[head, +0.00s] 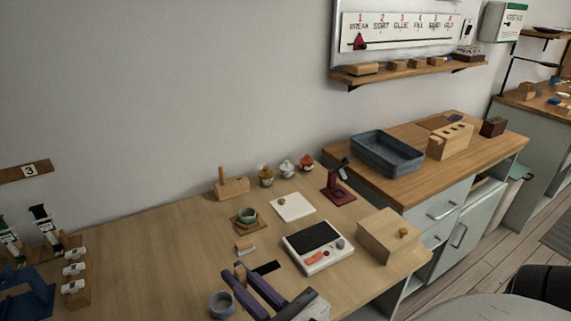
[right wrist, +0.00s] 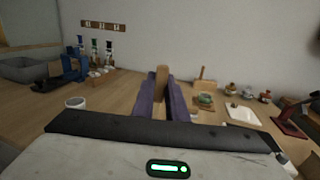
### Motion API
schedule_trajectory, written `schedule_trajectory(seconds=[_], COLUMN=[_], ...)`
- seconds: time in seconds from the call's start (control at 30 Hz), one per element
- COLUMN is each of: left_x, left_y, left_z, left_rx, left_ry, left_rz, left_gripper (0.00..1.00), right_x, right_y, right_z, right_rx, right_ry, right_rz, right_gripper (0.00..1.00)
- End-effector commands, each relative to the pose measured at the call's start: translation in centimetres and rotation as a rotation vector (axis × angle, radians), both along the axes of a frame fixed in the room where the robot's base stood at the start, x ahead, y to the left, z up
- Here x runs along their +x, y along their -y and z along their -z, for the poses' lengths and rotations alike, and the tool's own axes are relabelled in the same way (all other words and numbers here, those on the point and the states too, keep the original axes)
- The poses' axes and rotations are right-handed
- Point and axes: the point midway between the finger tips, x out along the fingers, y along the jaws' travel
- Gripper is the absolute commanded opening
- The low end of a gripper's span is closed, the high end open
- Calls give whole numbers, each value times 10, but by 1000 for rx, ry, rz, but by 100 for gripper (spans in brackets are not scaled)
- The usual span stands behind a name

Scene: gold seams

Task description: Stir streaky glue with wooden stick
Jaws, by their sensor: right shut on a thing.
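My right gripper (head: 243,275) comes in low in the head view, with its purple fingers shut on the wooden stick (right wrist: 162,80). Only a short tan end of the stick shows in the head view (head: 239,269); the rest is hidden. A grey-blue cup (head: 221,304) stands left of the gripper and also shows in the right wrist view (right wrist: 76,102). A small green cup (head: 247,214) sits on a wooden coaster, beyond the gripper and apart from it. I cannot make out streaky glue in either cup. My left gripper is not in view.
A scale (head: 318,247) with a black plate stands right of the gripper, with a wooden box (head: 393,236) beyond it. A wooden block with a peg (head: 232,186), small jars (head: 287,169) and a red stand (head: 338,193) line the back. The table's left middle is clear.

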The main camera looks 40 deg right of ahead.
Motion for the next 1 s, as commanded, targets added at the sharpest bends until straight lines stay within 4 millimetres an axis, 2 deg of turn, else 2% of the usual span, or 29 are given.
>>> schedule_trajectory(seconds=[0.1, 0.23, 0.4, 0.5, 0.6, 0.7, 0.83, 1.0], left_x=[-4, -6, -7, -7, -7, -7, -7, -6], left_y=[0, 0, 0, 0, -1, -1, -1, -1], left_z=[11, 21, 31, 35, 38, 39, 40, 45], left_rx=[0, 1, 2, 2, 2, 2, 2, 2], left_ry=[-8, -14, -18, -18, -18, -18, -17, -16], left_rz=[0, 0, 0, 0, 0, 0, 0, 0], left_gripper=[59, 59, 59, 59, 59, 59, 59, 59], right_x=[44, 105, 178, 209, 230, 242, 248, 248], right_y=[21, 62, 126, 158, 183, 199, 207, 207], right_z=[20, 31, 21, 7, -6, -14, -18, -13], right_rx=[22, 62, 103, 121, 135, 143, 150, 149], right_ry=[23, 47, 78, 93, 104, 110, 112, 111], right_rz=[22, 68, 145, 184, 212, 229, 237, 238], right_gripper=[0, 0, 0, 0, 0, 0, 0, 0])
